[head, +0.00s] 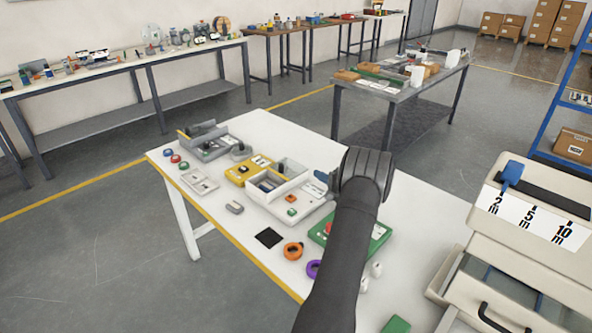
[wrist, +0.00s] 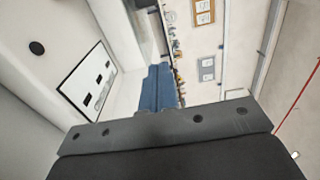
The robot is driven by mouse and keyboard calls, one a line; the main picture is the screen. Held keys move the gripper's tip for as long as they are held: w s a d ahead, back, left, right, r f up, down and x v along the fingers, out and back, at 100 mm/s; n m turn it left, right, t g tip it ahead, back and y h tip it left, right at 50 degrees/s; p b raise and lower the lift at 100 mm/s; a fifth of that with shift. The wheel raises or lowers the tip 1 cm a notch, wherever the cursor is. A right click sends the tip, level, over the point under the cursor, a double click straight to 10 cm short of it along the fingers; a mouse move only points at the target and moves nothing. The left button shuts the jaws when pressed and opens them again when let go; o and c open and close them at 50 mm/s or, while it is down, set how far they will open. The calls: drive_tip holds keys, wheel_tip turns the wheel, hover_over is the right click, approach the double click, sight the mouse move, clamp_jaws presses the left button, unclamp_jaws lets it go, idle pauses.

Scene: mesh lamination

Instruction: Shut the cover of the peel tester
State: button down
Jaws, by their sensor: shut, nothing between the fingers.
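A pale bench device with an open-topped compartment (head: 262,196), which I take to be the peel tester, stands in the middle of the white table. Whether the raised pale panel at its back is the cover I cannot tell. My gripper (head: 321,176) is partly behind my arm, at the right end of this device. Its blue fingers (wrist: 162,75) are shut and empty in the wrist view. A pale surface with a black knob and a framed plate (wrist: 90,78) with black marks lies left of the fingers. Contact between fingers and device cannot be told.
A yellow device (head: 248,170) and a grey device (head: 208,148) stand to the left. A green base (head: 378,238) lies beside my arm. Orange (head: 293,251) and purple rings lie near the front edge. A large cream machine (head: 520,255) is at the right.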

sight(290, 173)
drive_tip(key=x, duration=0.9)
drive_tip(key=shift+w+a+f, duration=0.1)
drive_tip(key=shift+w+a, duration=0.15)
drive_tip(key=a, duration=0.1)
drive_tip(key=s+a, duration=0.1)
drive_tip(key=shift+s+a, duration=0.1)
drive_tip(key=shift+a, duration=0.2)
drive_tip(key=shift+s+a, duration=0.35)
drive_tip(key=shift+a, duration=0.1)
drive_tip(key=shift+s+a, duration=0.3)
drive_tip(key=shift+a, duration=0.05)
drive_tip(key=s+a, duration=0.7)
drive_tip(key=shift+s+a, duration=0.1)
